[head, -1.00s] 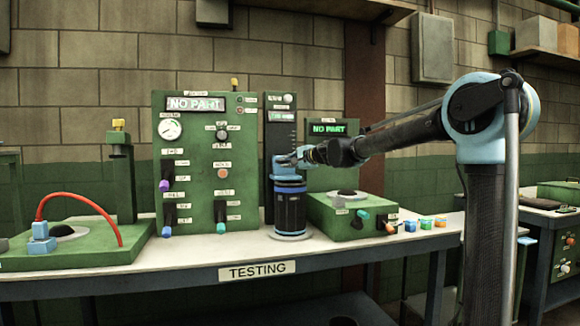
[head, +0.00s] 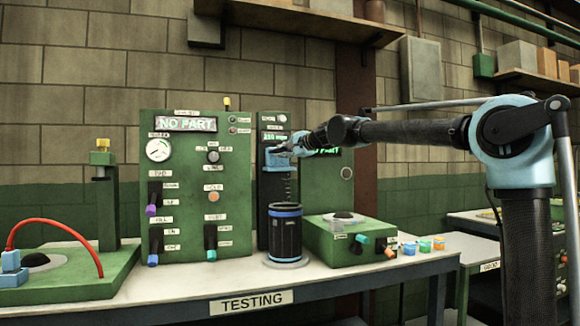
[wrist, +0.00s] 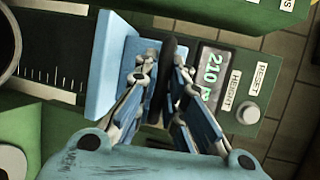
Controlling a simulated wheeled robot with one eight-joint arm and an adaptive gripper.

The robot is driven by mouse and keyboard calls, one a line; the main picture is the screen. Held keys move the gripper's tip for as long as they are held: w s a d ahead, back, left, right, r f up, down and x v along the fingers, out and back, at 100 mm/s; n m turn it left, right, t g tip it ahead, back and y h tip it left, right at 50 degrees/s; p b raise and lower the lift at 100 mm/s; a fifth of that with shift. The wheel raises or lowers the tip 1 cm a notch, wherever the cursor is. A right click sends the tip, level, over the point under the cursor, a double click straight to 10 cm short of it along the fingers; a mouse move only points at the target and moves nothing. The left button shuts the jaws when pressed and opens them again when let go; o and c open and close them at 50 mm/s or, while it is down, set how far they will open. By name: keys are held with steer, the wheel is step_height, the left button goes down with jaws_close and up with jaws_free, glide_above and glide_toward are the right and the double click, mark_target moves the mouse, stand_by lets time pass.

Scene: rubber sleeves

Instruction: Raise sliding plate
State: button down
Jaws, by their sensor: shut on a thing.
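The sliding plate (head: 274,160) is a light blue block on the dark upright height column (head: 266,200). It is up on the column, clearly above the black sleeve (head: 286,235) with blue bands, and bare column shows between them. In the wrist view the plate (wrist: 108,62) is at the upper left, with a dark tab (wrist: 168,70) between my fingers. My gripper (head: 285,150) is shut on this tab in front of the column; it also shows in the wrist view (wrist: 163,75). The column's display (wrist: 210,68) reads about 210.
A tall green panel (head: 190,125) reading "NO PART" stands left of the column. A green box with knobs (head: 350,240) is close on the right, with a second display partly behind my arm. Several small coloured blocks (head: 424,246) lie on the bench.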

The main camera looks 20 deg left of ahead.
steer(key=shift+w+r, duration=0.1)
steer(key=shift+r, duration=0.15)
steer(key=c, duration=1.7)
jaws_free()
steer(key=shift+o, duration=0.2)
steer(key=shift+d, duration=0.1)
steer(key=v, duration=1.2)
